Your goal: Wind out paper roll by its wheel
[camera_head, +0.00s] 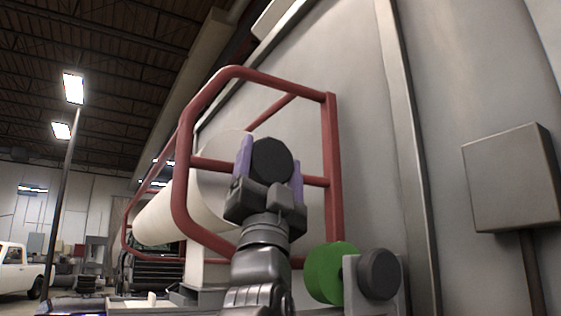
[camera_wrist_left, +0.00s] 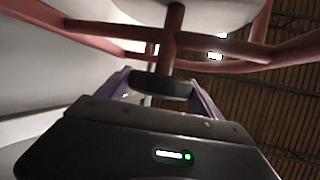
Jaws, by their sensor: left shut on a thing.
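The large white paper roll (camera_head: 150,219) lies within a red tubular frame against the grey wall. A round dark wheel (camera_head: 272,156) is at the near end, in front of a red crossbar. In the left wrist view the wheel (camera_wrist_left: 162,86) shows edge-on, with a red shaft or bar behind it. My left gripper (camera_head: 269,168) has its purple fingers on opposite sides of the wheel and is shut on it. The gripper covers part of the roll's near end. My right gripper is not in view.
A green disc (camera_head: 328,273) and a dark grey knob (camera_head: 379,273) sit low to the right. A grey box (camera_head: 511,180) on a post stands further right. A white pickup (camera_head: 22,268) is far left.

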